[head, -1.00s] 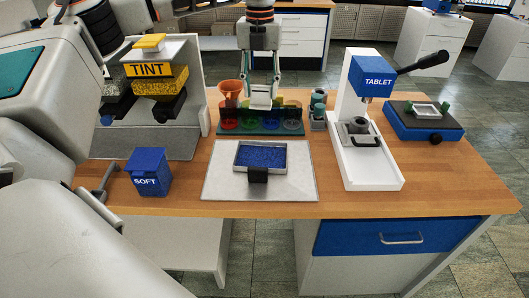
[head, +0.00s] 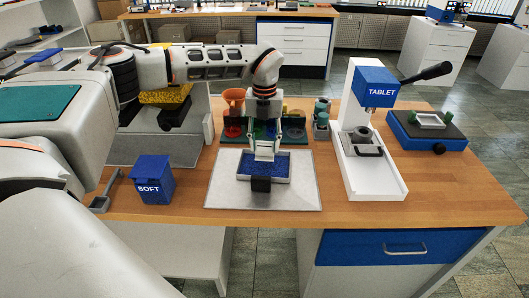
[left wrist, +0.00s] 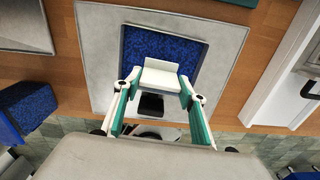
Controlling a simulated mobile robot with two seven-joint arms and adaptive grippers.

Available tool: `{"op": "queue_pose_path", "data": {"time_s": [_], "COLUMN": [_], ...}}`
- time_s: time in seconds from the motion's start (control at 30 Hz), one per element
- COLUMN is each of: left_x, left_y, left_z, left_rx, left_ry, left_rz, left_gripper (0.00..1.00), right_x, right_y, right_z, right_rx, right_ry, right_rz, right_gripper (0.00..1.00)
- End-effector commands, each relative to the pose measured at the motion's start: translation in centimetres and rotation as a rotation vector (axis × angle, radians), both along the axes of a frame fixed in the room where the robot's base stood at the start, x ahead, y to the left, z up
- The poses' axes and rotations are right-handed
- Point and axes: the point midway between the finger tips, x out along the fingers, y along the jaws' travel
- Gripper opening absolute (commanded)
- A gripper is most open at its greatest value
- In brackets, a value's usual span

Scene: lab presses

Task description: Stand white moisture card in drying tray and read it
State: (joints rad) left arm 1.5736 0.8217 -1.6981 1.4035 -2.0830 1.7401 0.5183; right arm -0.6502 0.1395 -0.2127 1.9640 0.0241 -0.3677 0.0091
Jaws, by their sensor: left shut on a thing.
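The drying tray (head: 282,181) is a pale-rimmed tray of blue beads on a grey mat in the head view. It also shows in the left wrist view (left wrist: 138,42), with a black block at its near side. My left gripper (head: 264,156) points down over the tray. Its green-padded fingers (left wrist: 160,98) are shut on the white moisture card (left wrist: 161,77), which shows as a pale plate between the fingertips. The card appears over the blue beads; I cannot tell whether its lower edge touches them. Its reading face is not legible. My right gripper is out of view.
A blue SOFT box (head: 152,180) stands left of the grey mat (head: 223,190). A rack of coloured cups (head: 235,130) stands behind the tray. The white TABLET press (head: 372,172) is to the right, with a blue device (head: 428,135) beyond it. The front right wood is clear.

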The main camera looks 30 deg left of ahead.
Motion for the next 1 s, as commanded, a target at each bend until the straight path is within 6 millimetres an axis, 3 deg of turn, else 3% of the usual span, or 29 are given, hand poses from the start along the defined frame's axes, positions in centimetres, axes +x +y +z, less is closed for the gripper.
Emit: {"op": "queue_pose_path", "data": {"time_s": [0.3, 0.67, 0.7, 0.73, 1.0], "left_x": [0.0, 0.0, 0.0, 0.0, 0.0], "left_y": [0.0, 0.0, 0.0, 0.0, 0.0], "left_z": [-3.9, -4.3, -4.2, -4.2, -4.2], "left_rx": [0.0, 0.0, 0.0, 0.0, 0.0], "left_ry": [0.001, 0.001, 0.001, 0.001, 0.001], "left_rz": [-0.001, -0.001, -0.001, -0.001, -0.001], "left_gripper": [0.26, 0.26, 0.49, 0.56, 0.58], "right_x": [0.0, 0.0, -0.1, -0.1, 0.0], "right_y": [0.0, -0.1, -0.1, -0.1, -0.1], "right_z": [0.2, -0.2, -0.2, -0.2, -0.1], "right_rx": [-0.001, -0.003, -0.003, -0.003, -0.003], "right_ry": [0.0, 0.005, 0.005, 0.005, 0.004], "right_rz": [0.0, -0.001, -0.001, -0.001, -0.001], "right_gripper": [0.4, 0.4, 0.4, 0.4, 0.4]}}
